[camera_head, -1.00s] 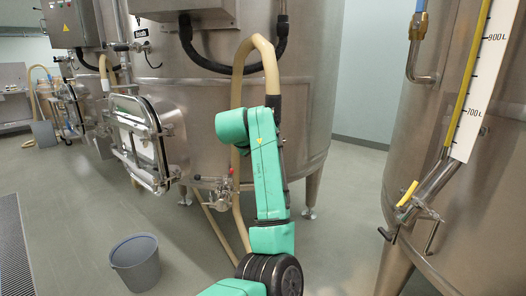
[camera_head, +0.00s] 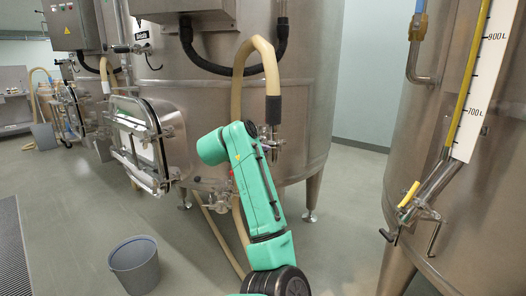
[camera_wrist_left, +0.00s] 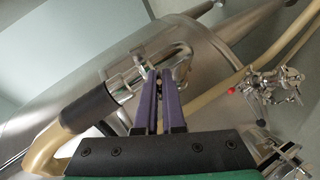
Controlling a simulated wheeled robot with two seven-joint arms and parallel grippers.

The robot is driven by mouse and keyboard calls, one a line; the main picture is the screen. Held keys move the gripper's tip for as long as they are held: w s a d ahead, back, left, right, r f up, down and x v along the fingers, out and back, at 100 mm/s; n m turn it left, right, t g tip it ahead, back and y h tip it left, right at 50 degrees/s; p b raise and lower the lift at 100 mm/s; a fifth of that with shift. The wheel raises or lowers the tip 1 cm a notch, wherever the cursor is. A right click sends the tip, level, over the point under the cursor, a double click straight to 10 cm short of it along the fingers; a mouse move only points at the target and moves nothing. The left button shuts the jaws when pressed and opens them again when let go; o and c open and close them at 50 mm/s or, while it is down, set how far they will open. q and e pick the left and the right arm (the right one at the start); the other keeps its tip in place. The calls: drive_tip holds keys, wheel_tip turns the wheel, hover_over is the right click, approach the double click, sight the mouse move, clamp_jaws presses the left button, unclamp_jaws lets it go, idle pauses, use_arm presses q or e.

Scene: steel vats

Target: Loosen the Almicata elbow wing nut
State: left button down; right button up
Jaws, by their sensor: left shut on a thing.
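The steel elbow (camera_head: 271,138) sits below the black sleeve of a beige hose on the vat, just right of my green left arm in the head view. In the left wrist view the bright elbow (camera_wrist_left: 183,62) bends beside the black sleeve, with a clamp at the joint. My left gripper (camera_wrist_left: 159,73) has its two purple fingers close together at the elbow's clamp. They are shut on a small part there, apparently the wing nut, which the fingertips mostly hide. My right gripper is not in view.
The beige hose (camera_head: 237,88) arches beside the large steel vat (camera_head: 310,110). A valve with a red knob (camera_wrist_left: 232,91) lies right of the fingers in the wrist view. A grey bucket (camera_head: 135,265) stands on the floor, and another vat (camera_head: 440,160) stands at right.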

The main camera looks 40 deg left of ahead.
use_arm(q)
drive_tip(key=shift+r, duration=0.1)
drive_tip(key=c, duration=1)
unclamp_jaws()
drive_tip(key=shift+s, duration=0.1)
drive_tip(key=v, duration=1.4)
drive_tip(key=shift+s+b, duration=0.15)
drive_tip(key=shift+b, duration=0.2)
